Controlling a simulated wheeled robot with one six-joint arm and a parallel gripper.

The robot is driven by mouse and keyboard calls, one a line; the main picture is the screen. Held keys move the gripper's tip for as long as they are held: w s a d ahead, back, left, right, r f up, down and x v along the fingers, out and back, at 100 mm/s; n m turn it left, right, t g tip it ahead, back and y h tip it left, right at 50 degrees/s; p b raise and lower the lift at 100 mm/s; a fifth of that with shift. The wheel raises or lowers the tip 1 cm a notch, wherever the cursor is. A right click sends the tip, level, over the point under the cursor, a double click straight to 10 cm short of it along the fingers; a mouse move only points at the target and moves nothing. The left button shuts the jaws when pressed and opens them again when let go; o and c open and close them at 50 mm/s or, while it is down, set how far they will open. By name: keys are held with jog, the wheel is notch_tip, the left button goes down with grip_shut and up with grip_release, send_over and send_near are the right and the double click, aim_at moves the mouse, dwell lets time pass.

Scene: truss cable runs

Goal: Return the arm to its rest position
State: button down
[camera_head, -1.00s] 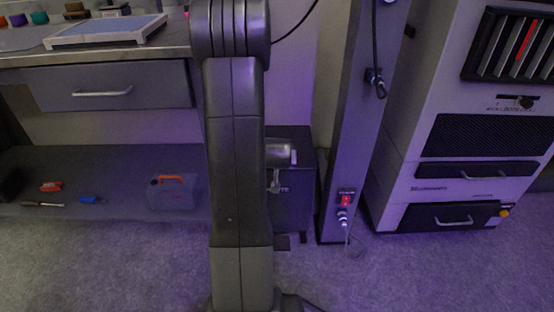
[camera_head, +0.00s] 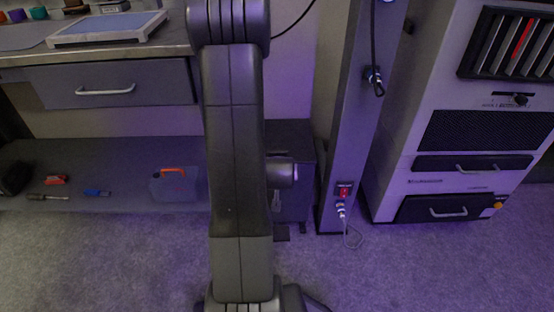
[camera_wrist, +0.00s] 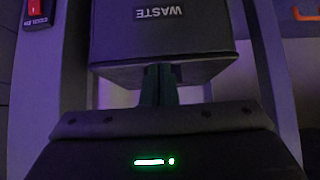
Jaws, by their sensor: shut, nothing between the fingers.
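My gripper (camera_wrist: 160,84) shows in the wrist view, with its two dark fingers closed together and nothing between them. It points toward a dark bin (camera_wrist: 160,35) labelled WASTE, which appears upside down there. In the head view my arm stands upright across the middle of the picture and hides my gripper. The same bin (camera_head: 293,140) is partly hidden behind my arm. I cannot tell the exact gap between the fingers and the bin.
A grey post (camera_head: 355,120) with a red switch (camera_head: 344,191) and a cable stands right of the bin. A large cabinet (camera_head: 430,150) is further right. Open carpet lies in front.

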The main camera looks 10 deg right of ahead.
jog(key=shift+s, duration=0.2)
send_near(277, 154)
jog(key=w+f, duration=0.1)
jog(key=w, duration=0.2)
jog(key=shift+w+d+f+b, duration=0.15)
jog(key=shift+w+f+b, duration=0.1)
jog(key=shift+f+b, duration=0.25)
jog(key=shift+w+d+f+b, duration=0.2)
jog(key=shift+f+b, duration=0.05)
jog(key=shift+f, duration=0.35)
jog(key=shift+w+d+f+b, duration=0.15)
jog(key=shift+w+f+b, duration=0.1)
jog(key=shift+f+b, duration=0.25)
jog(key=shift+s, duration=0.15)
